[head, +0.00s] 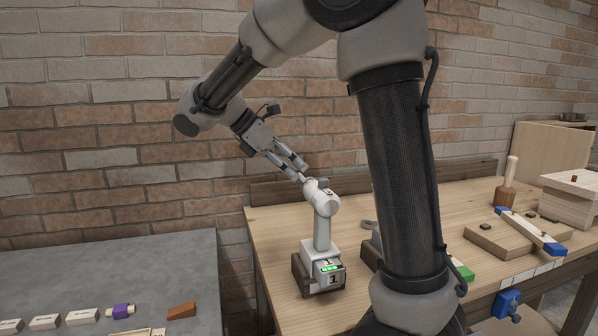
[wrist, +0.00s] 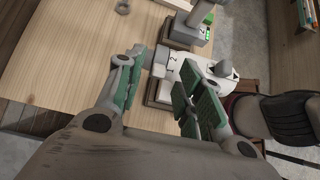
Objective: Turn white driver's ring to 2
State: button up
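The white driver (head: 322,228) stands upright on its block-like base, which shows a "1" and green lights, near the table's left end in the head view. My gripper (head: 305,175) reaches down from the upper left to the ring end of the head. In the wrist view my gripper (wrist: 163,80) has its green-padded fingers apart, with the ring end between or just beyond the tips. I cannot tell whether a pad touches it.
A second driver (wrist: 190,32) with a green light stands close by, partly hidden by my arm in the head view. Wooden blocks and a blue-ended clamp (head: 532,232) lie to the right. A grey table (head: 165,262) with small blocks is at left. A brick wall stands behind.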

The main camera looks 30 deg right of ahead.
aim_at(312, 178)
jog(key=shift+x, duration=1.2)
jog(key=shift+c, duration=0.4)
grip_shut()
jog(key=shift+r, duration=0.1)
jog(key=d+y, duration=0.1)
jog(key=y, duration=0.1)
jog(key=d+r+t+y, duration=0.1)
jog(key=y, duration=0.1)
jog(key=shift+s, duration=0.2)
jog(key=shift+s+d+t+y, duration=0.15)
jog(key=shift+d+y, duration=0.25)
jog(key=shift+y, duration=0.5)
jog(key=shift+d+t+y, duration=0.15)
jog(key=shift+d+y, duration=0.25)
jog(key=shift+y, duration=0.5)
